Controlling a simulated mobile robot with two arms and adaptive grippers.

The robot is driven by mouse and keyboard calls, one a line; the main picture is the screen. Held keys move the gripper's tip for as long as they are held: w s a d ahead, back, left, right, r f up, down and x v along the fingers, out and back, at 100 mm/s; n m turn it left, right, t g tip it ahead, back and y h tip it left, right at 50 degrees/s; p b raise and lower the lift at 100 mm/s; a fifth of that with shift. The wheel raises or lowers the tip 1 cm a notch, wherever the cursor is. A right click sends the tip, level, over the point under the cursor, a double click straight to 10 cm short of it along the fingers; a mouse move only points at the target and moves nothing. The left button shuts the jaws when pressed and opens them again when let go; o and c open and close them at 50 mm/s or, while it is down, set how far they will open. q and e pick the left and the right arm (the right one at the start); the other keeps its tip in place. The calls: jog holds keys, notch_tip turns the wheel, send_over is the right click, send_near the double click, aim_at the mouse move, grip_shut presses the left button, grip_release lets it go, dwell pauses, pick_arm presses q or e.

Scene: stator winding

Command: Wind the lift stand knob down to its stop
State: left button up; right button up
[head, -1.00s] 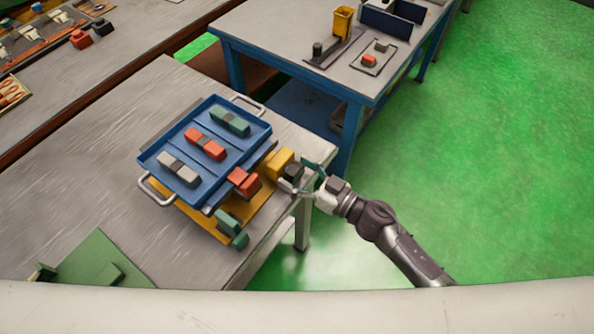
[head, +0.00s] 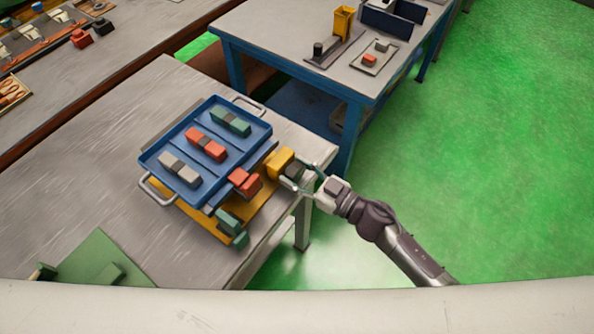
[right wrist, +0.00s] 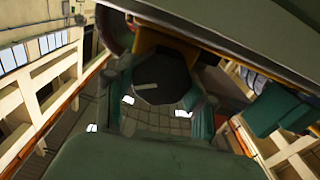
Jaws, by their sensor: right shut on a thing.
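The lift stand is yellow (head: 250,211) and stands on the grey table under a blue tray (head: 184,143). Its yellow block (head: 281,162) faces the table's right edge and carries the dark knob (head: 295,171). My right gripper (head: 302,174) reaches in from the right, one finger on each side of the knob, and is shut on it. In the right wrist view the round dark knob (right wrist: 165,78) shows a pale line mark, between the greenish fingers (right wrist: 162,105). My left gripper is not in view.
The tray holds green (head: 230,122), red (head: 205,145) and grey (head: 179,169) blocks. A blue table (head: 290,40) stands behind. Green floor is open at right.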

jog(key=n, duration=0.5)
jog(key=shift+s+f+n+b, duration=0.1)
jog(key=shift+n+b, duration=0.2)
jog(key=n+b, duration=0.1)
jog(key=n, duration=0.2)
jog(key=shift+f, duration=0.1)
jog(key=shift+a+n+b, duration=0.1)
jog(key=shift+n+b, duration=0.25)
jog(key=shift+n, duration=1.45)
jog(key=o, duration=1.1)
jog(key=shift+o, duration=0.3)
jog(key=shift+s, duration=0.1)
